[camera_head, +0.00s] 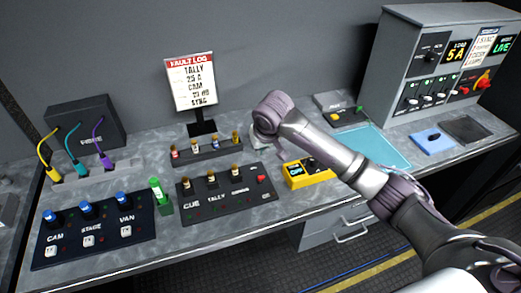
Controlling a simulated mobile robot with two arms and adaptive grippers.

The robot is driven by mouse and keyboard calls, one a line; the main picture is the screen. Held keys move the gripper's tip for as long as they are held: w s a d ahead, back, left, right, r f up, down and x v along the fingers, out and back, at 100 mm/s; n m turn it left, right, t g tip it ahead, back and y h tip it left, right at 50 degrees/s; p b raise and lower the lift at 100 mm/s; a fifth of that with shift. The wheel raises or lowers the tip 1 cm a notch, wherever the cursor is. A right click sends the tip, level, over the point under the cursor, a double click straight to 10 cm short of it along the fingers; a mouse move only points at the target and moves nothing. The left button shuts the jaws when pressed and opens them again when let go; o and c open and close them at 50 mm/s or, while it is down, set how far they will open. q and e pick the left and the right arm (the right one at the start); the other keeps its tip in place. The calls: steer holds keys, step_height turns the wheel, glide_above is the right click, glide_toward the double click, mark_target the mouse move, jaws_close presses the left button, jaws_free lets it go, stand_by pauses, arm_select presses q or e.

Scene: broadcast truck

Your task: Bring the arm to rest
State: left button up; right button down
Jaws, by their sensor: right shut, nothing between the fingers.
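My right arm comes in from the lower right and reaches over the worktop (110,190). Its wrist bends down, and my right gripper (262,142) is just below the bend, partly hidden by my own arm. It is shut and empty, and appears behind the tally panel (222,205), right of the small fuse rack (207,152). Whether it touches anything cannot be told. My left gripper is not in view.
A yellow meter (297,181) is close beside my forearm. A fault log sign (190,82) stands behind the rack. Left are a switch panel (96,240) and coloured cables (74,150). Right are a teal mat (377,150), a blue pad (432,143) and a power cabinet (390,60).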

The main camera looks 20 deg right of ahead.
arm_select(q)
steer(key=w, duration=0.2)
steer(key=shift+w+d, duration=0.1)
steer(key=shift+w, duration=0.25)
arm_select(e)
steer(key=shift+s+r, duration=0.25)
steer(key=shift+r, duration=0.05)
